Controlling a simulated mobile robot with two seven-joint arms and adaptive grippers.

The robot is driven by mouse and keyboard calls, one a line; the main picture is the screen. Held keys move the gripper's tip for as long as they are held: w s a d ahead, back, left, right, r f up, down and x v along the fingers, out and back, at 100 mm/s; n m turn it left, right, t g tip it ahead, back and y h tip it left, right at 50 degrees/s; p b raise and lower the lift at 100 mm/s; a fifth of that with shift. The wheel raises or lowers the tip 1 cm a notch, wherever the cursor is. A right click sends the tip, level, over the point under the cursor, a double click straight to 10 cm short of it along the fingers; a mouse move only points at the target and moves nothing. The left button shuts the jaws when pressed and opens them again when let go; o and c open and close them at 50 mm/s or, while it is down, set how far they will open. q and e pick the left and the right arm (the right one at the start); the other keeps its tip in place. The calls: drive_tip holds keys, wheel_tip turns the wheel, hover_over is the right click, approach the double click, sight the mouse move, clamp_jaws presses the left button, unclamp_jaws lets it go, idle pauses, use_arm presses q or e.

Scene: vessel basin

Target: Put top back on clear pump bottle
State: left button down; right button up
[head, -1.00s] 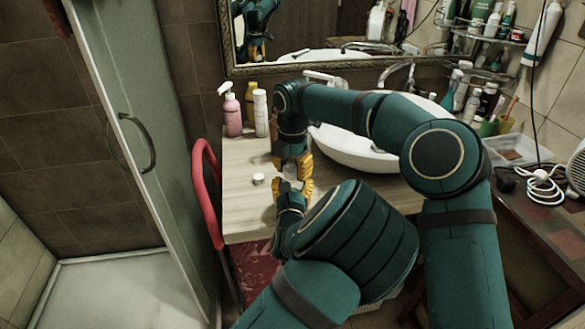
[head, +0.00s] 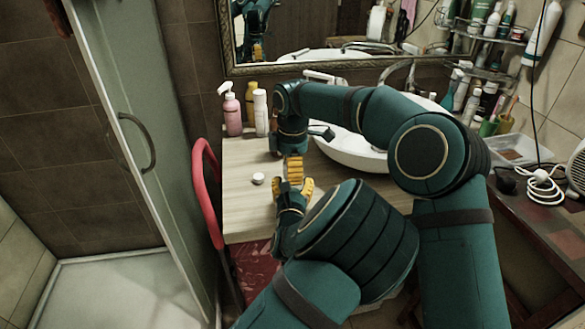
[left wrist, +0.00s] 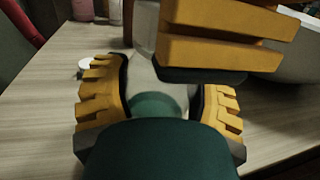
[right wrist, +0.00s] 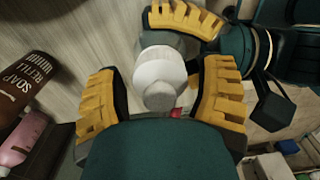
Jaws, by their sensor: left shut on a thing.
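The clear bottle (left wrist: 143,25) stands between the fingers of my left gripper (left wrist: 165,100), which is shut on it above the counter. In the head view my left gripper (head: 293,190) is low, below the right one, and the bottle is hidden. A white round top (right wrist: 160,72) shows in the right wrist view, in line with the bottle; I cannot tell whether it is seated. My right gripper (right wrist: 160,95) is open, its fingers spread on both sides of the top with gaps. In the head view my right gripper (head: 308,150) has its fingers apart.
A small white round piece (head: 258,178) lies on the wooden counter (head: 243,205). A pink pump bottle (head: 232,113) and other bottles stand at the back left. The white basin (head: 350,150) is right of the grippers. A brown soap refill bottle (right wrist: 25,85) shows in the right wrist view.

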drive_tip(key=shift+r, duration=0.15)
drive_tip(key=shift+r, duration=2.15)
drive_tip(key=shift+o, duration=0.2)
wheel_tip(320, 180, up, 3)
drive_tip(key=n, duration=0.5)
drive_tip(key=shift+r, duration=0.2)
drive_tip(key=shift+f, duration=0.1)
drive_tip(key=shift+f, duration=3.9)
